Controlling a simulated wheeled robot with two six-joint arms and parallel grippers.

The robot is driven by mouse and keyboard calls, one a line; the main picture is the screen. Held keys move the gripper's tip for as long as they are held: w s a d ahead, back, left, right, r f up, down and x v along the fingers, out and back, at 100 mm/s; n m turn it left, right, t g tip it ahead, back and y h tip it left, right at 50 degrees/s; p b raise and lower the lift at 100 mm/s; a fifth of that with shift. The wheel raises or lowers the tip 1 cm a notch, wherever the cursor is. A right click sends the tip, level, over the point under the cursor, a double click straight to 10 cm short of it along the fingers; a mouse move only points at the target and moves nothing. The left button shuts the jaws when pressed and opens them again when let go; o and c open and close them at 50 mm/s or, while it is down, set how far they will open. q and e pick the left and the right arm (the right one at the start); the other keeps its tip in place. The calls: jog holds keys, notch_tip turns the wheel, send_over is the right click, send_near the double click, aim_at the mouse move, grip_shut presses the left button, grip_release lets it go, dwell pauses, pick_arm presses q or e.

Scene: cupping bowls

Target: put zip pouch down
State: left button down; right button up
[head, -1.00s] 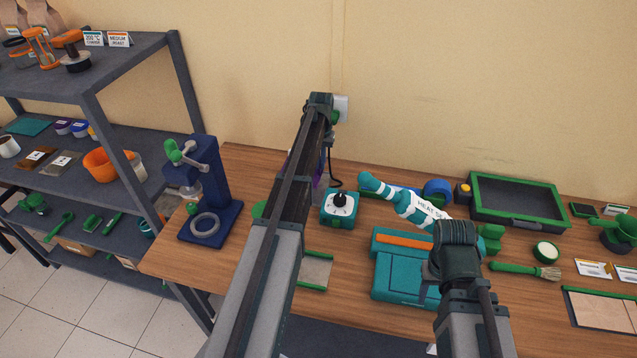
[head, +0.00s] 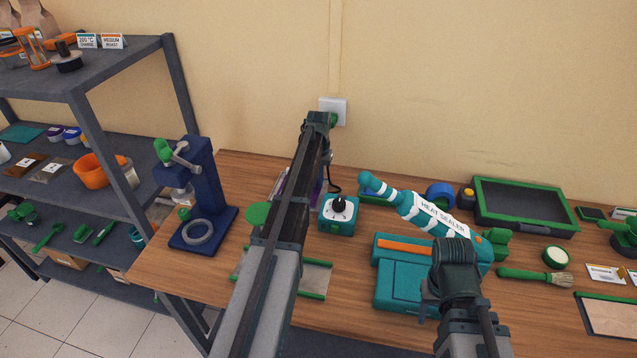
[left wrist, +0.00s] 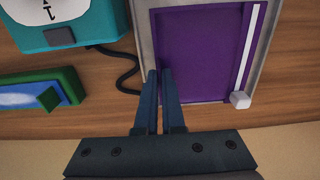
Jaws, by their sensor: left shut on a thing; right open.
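The zip pouch is a flat purple pouch (left wrist: 197,58) with a grey border and a white zip strip with a slider, seen in the left wrist view. My left gripper (left wrist: 160,74) is shut at the pouch's lower left edge, its fingertips over the grey border. The wooden table shows around the pouch there.
A teal box with a dial (head: 338,214) stands close right of my left arm. A board with green edges (head: 315,276) lies partly under that arm. The heat sealer (head: 440,217), teal case (head: 398,284) and green-rimmed tray (head: 515,232) fill the right. A blue press (head: 203,190) stands left.

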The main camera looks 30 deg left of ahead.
pick_arm(q)
jog(key=shift+f, duration=0.15)
pick_arm(e)
jog(key=shift+f, duration=0.15)
pick_arm(q)
jog(key=c, duration=1.5)
grip_release()
jog(key=o, duration=0.5)
jog(key=shift+c, duration=0.2)
notch_tip(320, 180, up, 12)
jog(key=p, duration=1.2)
pick_arm(e)
notch_tip(320, 180, up, 12)
jog(key=shift+r, duration=0.2)
pick_arm(q)
jog(key=shift+s, duration=0.1)
pick_arm(e)
jog(key=shift+f, duration=0.1)
